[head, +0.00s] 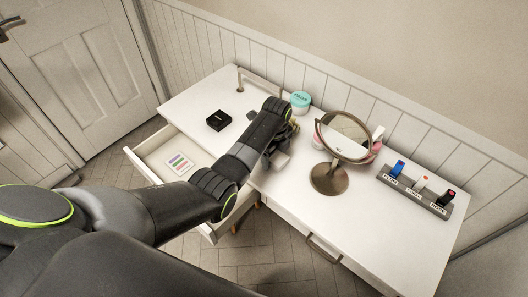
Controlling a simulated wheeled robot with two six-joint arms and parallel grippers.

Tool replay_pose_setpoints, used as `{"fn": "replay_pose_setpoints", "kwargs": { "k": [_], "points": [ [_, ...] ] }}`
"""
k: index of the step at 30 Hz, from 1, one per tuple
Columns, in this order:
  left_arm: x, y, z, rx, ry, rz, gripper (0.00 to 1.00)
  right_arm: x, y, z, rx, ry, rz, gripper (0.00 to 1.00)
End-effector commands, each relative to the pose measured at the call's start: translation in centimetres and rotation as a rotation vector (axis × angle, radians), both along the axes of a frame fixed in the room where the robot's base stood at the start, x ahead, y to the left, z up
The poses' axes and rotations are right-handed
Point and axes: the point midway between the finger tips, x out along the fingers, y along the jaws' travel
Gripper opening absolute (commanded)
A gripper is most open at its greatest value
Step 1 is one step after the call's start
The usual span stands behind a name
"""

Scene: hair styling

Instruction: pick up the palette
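A small white palette with several coloured stripes (179,163) lies flat in the open drawer (150,146) at the left of the white table. My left arm comes in from the left and reaches across the drawer's right part and over the table. My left gripper (280,158) is above the table, to the right of the palette and apart from it. It is small and partly hidden by my arm, so whether it is open or shut does not show. My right gripper is not in view.
A black square box (219,120) sits on the table (375,232) behind the drawer. A turquoise-lidded jar (300,100), a round mirror on a stand (329,178) and a grey rack with labelled items (415,190) stand farther right. The table's front right is clear.

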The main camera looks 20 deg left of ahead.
Motion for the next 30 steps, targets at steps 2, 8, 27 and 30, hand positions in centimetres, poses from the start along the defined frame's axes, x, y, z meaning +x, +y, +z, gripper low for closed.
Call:
{"fn": "replay_pose_setpoints", "kwargs": {
  "k": [2, 8, 27, 30],
  "points": [
    [0.0, 0.0, 0.0, 0.0, 0.0, 0.0, 0.59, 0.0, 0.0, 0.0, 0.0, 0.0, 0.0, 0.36],
    [0.0, 0.0, 0.0, 0.0, 0.0, 0.0, 0.33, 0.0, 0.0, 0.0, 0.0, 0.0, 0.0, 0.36],
    [0.2, 0.0, 4.3, 0.0, -0.006, 0.0, 0.2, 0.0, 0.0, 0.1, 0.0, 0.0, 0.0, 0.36],
    [0.2, 0.0, 6.3, 0.0, -0.006, 0.0, 0.2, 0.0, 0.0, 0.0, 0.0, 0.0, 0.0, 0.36]
  ]
}}
